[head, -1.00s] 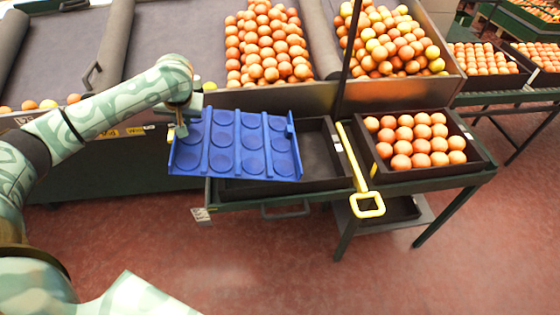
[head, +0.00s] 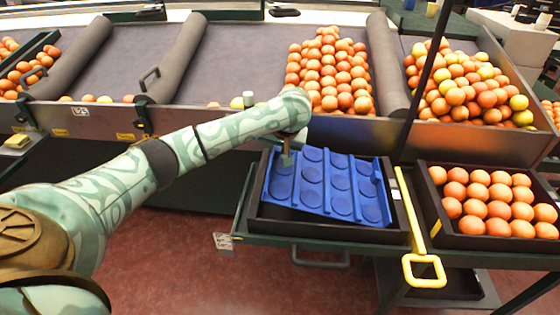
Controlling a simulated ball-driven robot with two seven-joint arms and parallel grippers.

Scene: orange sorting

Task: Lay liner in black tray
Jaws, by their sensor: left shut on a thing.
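The blue liner (head: 340,186), with rows of round cups and raised ribs, is tilted over the black tray (head: 318,230). Most of it lies within the tray's outline, and the tray's front and left rims show around it. I cannot tell whether it touches the tray floor. My left gripper (head: 287,160) is shut on the liner at its back left corner. Its fingertips are small and partly hidden by the wrist. My right gripper is not in view.
A yellow handled tool (head: 424,270) lies between the black tray and a second black tray (head: 474,240) filled with oranges. Behind are the sloped sorting bins with an orange heap (head: 328,72) and a mixed heap (head: 465,85). A dark post (head: 424,85) stands behind the tool.

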